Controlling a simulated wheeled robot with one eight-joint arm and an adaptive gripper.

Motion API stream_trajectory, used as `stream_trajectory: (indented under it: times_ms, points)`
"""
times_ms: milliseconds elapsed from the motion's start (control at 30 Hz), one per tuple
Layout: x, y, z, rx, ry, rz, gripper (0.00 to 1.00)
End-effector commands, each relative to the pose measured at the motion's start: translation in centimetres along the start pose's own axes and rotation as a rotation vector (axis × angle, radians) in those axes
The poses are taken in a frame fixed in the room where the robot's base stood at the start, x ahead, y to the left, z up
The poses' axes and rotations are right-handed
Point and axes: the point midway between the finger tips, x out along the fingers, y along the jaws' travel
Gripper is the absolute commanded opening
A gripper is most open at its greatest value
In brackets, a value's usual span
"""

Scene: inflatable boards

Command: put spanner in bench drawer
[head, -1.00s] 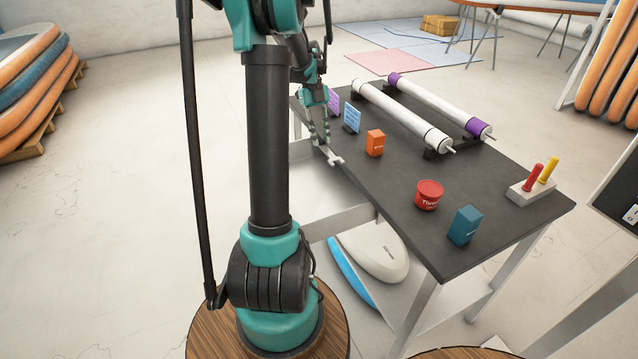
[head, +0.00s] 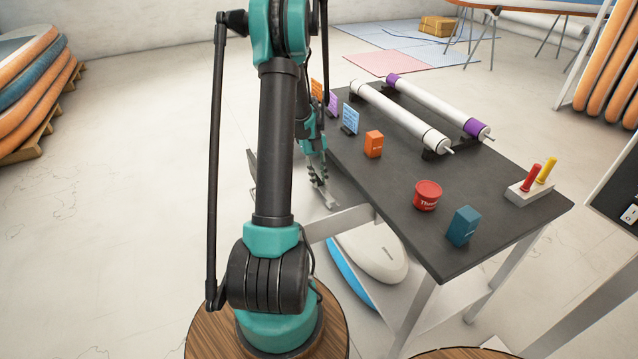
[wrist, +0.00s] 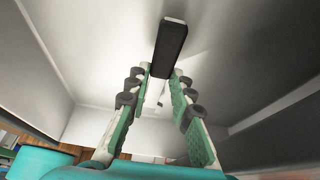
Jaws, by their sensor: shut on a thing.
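My gripper (head: 320,183) is beside the bench's left long edge, pointing down, shut on the spanner (head: 330,200). The spanner's pale metal end sticks out below the fingers, lower than the bench top. In the wrist view my gripper (wrist: 160,98) has a dark bar (wrist: 171,45) standing out beyond its fingertips, which looks like the spanner's handle. The bench drawer (head: 251,172) is pulled out to the left of the bench, partly hidden behind my arm. In the wrist view pale drawer walls (wrist: 272,112) surround the fingers. Whether the spanner touches the drawer floor cannot be told.
The bench top (head: 400,185) holds an orange box (head: 374,144), a red tub (head: 427,195), a blue box (head: 464,226), two white rollers (head: 400,115) and a block with red and yellow handles (head: 530,190). A white board (head: 368,255) lies under the bench.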

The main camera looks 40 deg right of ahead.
Motion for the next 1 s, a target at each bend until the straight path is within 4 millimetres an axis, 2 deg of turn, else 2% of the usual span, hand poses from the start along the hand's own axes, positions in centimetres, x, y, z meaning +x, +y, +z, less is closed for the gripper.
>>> stream_trajectory:
  times_ms: [133, 467, 500, 667, 1000]
  points:
    - [1.7, 0.0, 0.8, 0.000, 0.000, 0.000, 0.00]
    - [2.0, 0.0, 0.8, 0.000, 0.000, 0.000, 0.00]
    - [2.1, 0.0, 0.9, 0.000, 0.000, 0.000, 0.23]
    - [2.0, 0.0, 0.8, 0.000, 0.000, 0.000, 0.42]
    - [1.8, 0.0, 0.8, 0.000, 0.000, 0.000, 0.42]
